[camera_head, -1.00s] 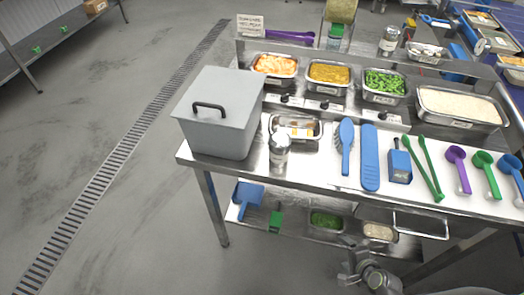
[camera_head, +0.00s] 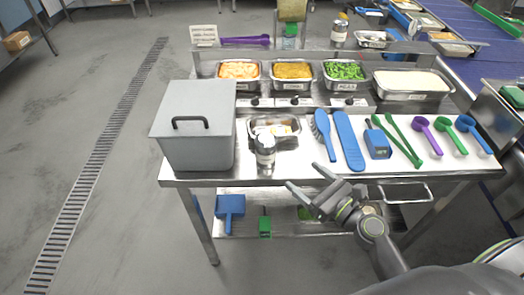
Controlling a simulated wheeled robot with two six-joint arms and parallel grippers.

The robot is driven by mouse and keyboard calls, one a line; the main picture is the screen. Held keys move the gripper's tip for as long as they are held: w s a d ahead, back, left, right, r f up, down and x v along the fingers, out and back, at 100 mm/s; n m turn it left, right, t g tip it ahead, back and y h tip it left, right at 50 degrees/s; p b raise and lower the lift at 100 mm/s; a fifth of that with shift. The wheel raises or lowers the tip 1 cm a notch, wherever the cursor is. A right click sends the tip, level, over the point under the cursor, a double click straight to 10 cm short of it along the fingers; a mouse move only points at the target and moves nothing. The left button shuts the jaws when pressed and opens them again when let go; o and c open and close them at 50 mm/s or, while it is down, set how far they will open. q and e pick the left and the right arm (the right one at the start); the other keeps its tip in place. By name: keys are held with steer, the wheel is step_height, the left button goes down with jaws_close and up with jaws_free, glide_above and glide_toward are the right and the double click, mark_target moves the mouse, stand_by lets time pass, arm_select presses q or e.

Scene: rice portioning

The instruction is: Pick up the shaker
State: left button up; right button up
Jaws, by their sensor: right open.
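A shaker (camera_head: 265,151) with a clear body and metal top stands upright near the front edge of the steel table (camera_head: 290,176), right of the grey lidded box. Another similar shaker (camera_head: 339,32) stands on the raised back shelf. My right gripper (camera_head: 302,188) is open and empty in front of the table's front edge, to the right of and nearer than the front shaker, and apart from it. Its fingers point left. My left gripper is not in view.
The grey box (camera_head: 195,125) with a black handle stands left of the shaker. A small steel tray (camera_head: 285,119) of food sits just behind it. Food pans line the back.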

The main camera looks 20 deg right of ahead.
mark_target(275, 151)
steer(key=p+x, duration=0.2)
steer(key=x, duration=1)
steer(key=shift+d+p, duration=0.1)
steer(key=shift+p, duration=0.3)
steer(key=shift+w+r, duration=0.2)
steer(key=shift+w, duration=0.1)
steer(key=w+a+p, duration=0.1)
steer(key=w+a, duration=0.1)
steer(key=w, duration=0.1)
steer(key=shift+a+r, duration=0.1)
steer(key=shift+a, duration=0.1)
steer(key=shift+w+a, duration=0.15)
steer(key=shift+w, duration=0.3)
steer(key=c, duration=1.1)
